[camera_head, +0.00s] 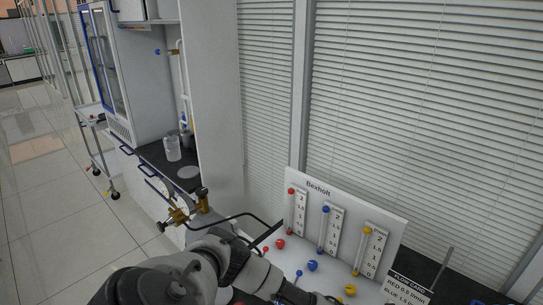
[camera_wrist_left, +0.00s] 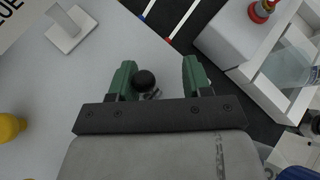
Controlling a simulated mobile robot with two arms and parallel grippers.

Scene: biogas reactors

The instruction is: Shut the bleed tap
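My left gripper (camera_wrist_left: 157,66) is open in the left wrist view, with a green finger on each side. A small black ball knob (camera_wrist_left: 145,80) shows between the fingers, nearer the left one, with a bit of grey metal beside it. I cannot tell if this knob is the bleed tap, or whether the fingers touch it. In the head view my arm crosses the bottom edge and its fingers are out of frame. A brass fitting with black knobs (camera_head: 179,216) stands left of the panel there. My right gripper is not in view.
The white Bexholt panel (camera_head: 317,208) carries red, blue and yellow tubes. Red (camera_head: 280,244), blue (camera_head: 312,266) and yellow (camera_head: 350,290) knobs lie in front. A flow card (camera_head: 409,286) stands at right. A white box with a red knob (camera_wrist_left: 262,9) is at the wrist view's upper right.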

